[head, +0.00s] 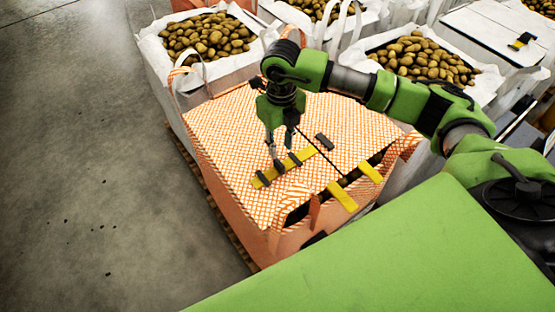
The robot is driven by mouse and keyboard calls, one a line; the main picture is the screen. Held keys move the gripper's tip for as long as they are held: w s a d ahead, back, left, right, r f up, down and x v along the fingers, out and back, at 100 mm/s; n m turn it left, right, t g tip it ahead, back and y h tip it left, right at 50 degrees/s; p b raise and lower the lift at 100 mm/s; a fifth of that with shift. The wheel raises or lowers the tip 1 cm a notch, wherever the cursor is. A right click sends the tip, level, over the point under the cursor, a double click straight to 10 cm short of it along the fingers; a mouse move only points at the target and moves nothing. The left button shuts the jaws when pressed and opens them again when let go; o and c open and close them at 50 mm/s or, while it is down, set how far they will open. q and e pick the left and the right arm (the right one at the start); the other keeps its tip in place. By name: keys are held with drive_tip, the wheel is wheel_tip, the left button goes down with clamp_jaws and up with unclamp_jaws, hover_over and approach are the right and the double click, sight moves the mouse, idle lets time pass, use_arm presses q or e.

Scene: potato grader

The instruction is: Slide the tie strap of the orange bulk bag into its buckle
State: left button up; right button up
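The orange bulk bag (240,115) stands in the middle of the head view, its orange-and-white checked flaps folded over the top. A yellow tie strap (269,175) lies across the left flap, with small dark pieces on it. A dark buckle-like piece (325,141) lies near the seam between the flaps. Two more yellow strap ends (343,196) (370,172) lie at the bag's near right edge. My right gripper (282,150) points down over the yellow strap. Its fingers look apart, with a dark piece just below the tips; contact is unclear. My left gripper is out of view.
Open white bags of potatoes (208,36) (425,60) stand behind. A closed white bag (500,35) with a dark buckle is at the upper right. A green surface (390,255) fills the near right.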

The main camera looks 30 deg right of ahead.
sight(280, 162)
wheel_tip(280, 162, down, 4)
drive_tip(key=shift+a+r+p, duration=0.1)
drive_tip(key=shift+p, duration=0.3)
wheel_tip(280, 162, down, 4)
drive_tip(key=shift+w+a+r+p, duration=0.1)
drive_tip(key=shift+p, duration=0.2)
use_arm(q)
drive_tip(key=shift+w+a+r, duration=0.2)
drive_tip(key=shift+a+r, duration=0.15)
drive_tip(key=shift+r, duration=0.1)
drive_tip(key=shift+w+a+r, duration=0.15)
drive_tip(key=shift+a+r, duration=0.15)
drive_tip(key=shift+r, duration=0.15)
use_arm(e)
drive_tip(key=shift+f, duration=0.5)
clamp_jaws()
drive_tip(key=d+b, duration=0.1)
drive_tip(key=d, duration=0.3)
drive_tip(key=w+d+b, duration=0.1)
drive_tip(key=d, duration=0.1)
drive_tip(key=shift+d+f+b, duration=0.15)
drive_tip(key=shift+d+b, duration=0.1)
drive_tip(key=shift+b, duration=0.1)
drive_tip(key=shift+d, duration=0.4)
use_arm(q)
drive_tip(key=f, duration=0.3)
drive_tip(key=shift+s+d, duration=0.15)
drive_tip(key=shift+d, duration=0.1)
use_arm(e)
drive_tip(key=shift+r, duration=0.25)
